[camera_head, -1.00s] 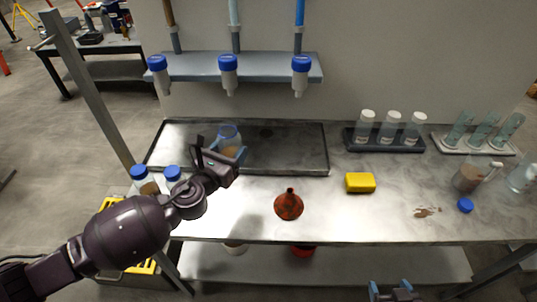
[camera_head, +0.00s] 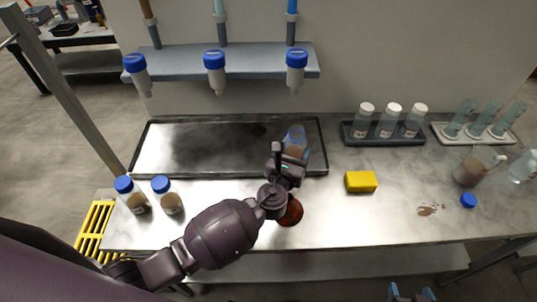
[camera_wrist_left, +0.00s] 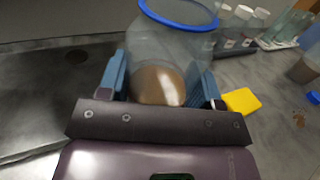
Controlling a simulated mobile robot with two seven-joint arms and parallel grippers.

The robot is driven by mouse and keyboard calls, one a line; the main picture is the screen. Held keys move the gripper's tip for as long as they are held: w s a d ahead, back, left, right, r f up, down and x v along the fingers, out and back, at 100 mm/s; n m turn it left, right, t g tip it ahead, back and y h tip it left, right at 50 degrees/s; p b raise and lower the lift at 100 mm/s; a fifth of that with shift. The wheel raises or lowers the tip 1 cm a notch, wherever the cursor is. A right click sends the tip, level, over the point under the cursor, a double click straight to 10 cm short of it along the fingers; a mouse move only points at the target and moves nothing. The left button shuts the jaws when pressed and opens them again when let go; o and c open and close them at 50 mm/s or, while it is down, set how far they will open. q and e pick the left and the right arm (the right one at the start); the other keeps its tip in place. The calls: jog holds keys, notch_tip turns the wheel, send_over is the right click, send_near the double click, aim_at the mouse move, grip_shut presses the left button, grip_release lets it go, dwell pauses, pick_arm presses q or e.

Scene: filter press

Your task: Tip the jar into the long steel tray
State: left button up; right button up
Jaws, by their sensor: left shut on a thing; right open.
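The clear jar (camera_head: 296,134) has a blue rim and brown contents at its bottom. It shows large in the left wrist view (camera_wrist_left: 170,50), open at the top and close to upright. My left gripper (camera_head: 293,155) is shut on it, with blue fingers on both sides. The jar is over the right end of the long steel tray (camera_head: 190,148), which lies along the back of the bench. My right gripper (camera_head: 412,296) is open at the bottom edge of the head view, mostly cut off.
A red funnel (camera_head: 292,213) stands partly behind my left arm. A yellow sponge (camera_head: 361,182), a beaker of brown liquid (camera_head: 468,172), a blue cap (camera_head: 468,200) and a brown spill (camera_head: 428,210) are to the right. Two blue-capped bottles (camera_head: 170,200) stand front left. A shelf (camera_head: 180,67) hangs above the tray.

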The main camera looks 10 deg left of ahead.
pick_arm(q)
jog(key=shift+w+f, duration=0.1)
jog(key=shift+w, duration=0.15)
jog(key=shift+a+f+n, duration=0.1)
jog(key=shift+n, duration=0.2)
